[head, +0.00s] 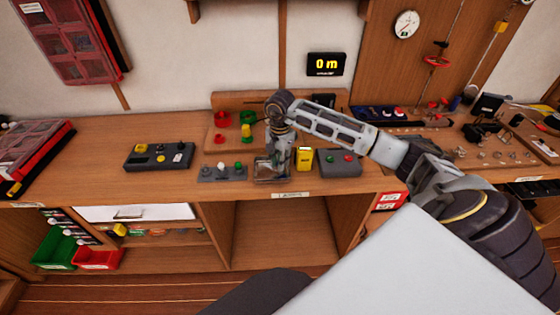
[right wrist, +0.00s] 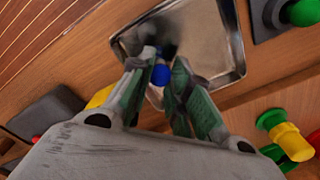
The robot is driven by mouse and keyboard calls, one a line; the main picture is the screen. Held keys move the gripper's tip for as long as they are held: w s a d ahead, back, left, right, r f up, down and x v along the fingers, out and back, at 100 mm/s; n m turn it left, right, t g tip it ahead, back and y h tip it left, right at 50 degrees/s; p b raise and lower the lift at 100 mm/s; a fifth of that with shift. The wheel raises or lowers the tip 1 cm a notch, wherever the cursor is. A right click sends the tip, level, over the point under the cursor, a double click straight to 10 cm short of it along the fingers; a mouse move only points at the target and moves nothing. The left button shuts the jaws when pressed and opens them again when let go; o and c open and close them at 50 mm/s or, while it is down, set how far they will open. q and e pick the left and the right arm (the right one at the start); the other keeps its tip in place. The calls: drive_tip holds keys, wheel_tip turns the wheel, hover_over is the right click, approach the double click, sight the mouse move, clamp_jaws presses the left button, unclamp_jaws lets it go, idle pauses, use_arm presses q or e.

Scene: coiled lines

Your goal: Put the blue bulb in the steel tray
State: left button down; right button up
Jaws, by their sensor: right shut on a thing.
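My right gripper (right wrist: 167,75) is shut on the blue bulb (right wrist: 161,75), which shows between its fingertips in the right wrist view. The bulb is over the steel tray (right wrist: 222,62); I cannot tell whether it touches the tray floor. In the head view the steel tray (head: 272,178) lies near the front edge of the bench, and my right gripper (head: 274,160) points down over it. The bulb is hidden behind the fingers in the head view. My left gripper is not in view.
A grey block with several bulbs (head: 222,172) stands left of the tray. A yellow box (head: 304,157) and a dark box with buttons (head: 338,163) stand to its right. Red and green holders (head: 222,119) and a yellow piece stand behind. A dark panel (head: 158,156) lies further left.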

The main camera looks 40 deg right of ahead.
drive_tip(key=o, duration=0.7)
drive_tip(key=shift+r, duration=6.15)
